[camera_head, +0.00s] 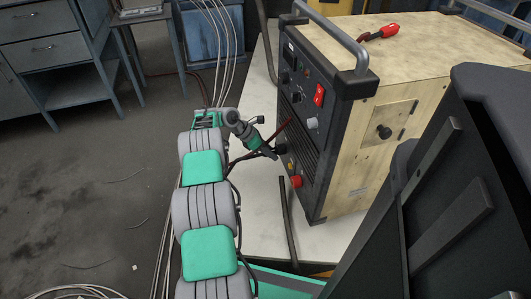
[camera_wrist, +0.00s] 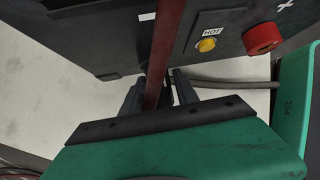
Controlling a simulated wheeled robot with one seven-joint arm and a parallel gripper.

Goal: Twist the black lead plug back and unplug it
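The machine (camera_head: 313,125) has a dark front panel with sockets low on it. A dark round part that looks like the black lead plug (camera_head: 281,148) sits at the panel, just above the yellow one. My gripper (camera_head: 272,154) is right at this plug, close to the panel. In the wrist view my gripper (camera_wrist: 160,88) shows its two dark fingers apart, pointing at the panel. A dark red rod or cable (camera_wrist: 163,50) runs across the gap between them. The plug is mostly hidden there, so I cannot tell whether the fingers grip it.
A yellow part (camera_wrist: 207,44) marked HOT and a red socket (camera_wrist: 263,38) are close on the right; the red socket also shows in the head view (camera_head: 296,181). A dark cable (camera_head: 287,215) lies on the pale tabletop (camera_head: 262,215). A red-handled tool (camera_head: 380,32) lies on the machine.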

